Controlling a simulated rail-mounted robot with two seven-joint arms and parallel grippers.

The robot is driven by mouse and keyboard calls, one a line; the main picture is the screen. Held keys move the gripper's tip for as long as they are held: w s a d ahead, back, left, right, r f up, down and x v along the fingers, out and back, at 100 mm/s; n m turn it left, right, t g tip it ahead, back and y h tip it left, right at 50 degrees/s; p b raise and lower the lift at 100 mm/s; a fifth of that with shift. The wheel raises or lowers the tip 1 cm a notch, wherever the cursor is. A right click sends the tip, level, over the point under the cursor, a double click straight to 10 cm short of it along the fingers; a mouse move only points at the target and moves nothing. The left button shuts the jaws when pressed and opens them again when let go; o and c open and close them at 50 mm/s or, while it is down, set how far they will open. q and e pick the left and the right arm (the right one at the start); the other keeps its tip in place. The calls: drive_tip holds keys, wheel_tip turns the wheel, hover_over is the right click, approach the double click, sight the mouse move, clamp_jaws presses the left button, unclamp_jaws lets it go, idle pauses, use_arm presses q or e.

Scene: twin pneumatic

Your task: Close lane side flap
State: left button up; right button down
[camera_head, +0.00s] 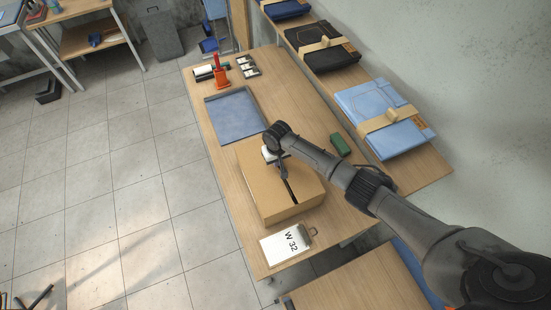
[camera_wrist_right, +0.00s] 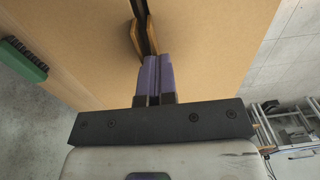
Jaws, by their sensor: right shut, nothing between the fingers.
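A cardboard box (camera_head: 255,185) stands on the wooden table, and its top also shows in the right wrist view (camera_wrist_right: 225,45). A dark narrow gap (camera_head: 290,190) runs across its top between flap edges. In the right wrist view, short tan flap edges (camera_wrist_right: 136,40) stand out beside the dark gap. My right gripper (camera_head: 284,172) is over the box top at this gap. Its purple fingers (camera_wrist_right: 158,75) are together and empty, with tips close to the gap; I cannot tell whether they touch the cardboard. My arm hides part of the box. My left gripper is not in view.
A clipboard (camera_head: 283,245) marked "W 32" lies in front of the box. A blue-grey mat (camera_head: 235,118) lies behind it. A wall shelf (camera_head: 425,172) holds folded garments. An orange tool (camera_head: 220,75) stands at the back.

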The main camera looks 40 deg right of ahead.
drive_tip(key=shift+s+r+p, duration=0.1)
drive_tip(key=shift+s+p, duration=0.4)
drive_tip(key=shift+s, duration=0.05)
drive_tip(key=shift+r+p, duration=0.3)
drive_tip(key=shift+r, duration=0.05)
wheel_tip(320, 180, up, 4)
drive_tip(key=p, duration=0.4)
drive_tip(key=shift+p, duration=0.3)
wheel_tip(320, 180, up, 9)
drive_tip(key=b, duration=0.2)
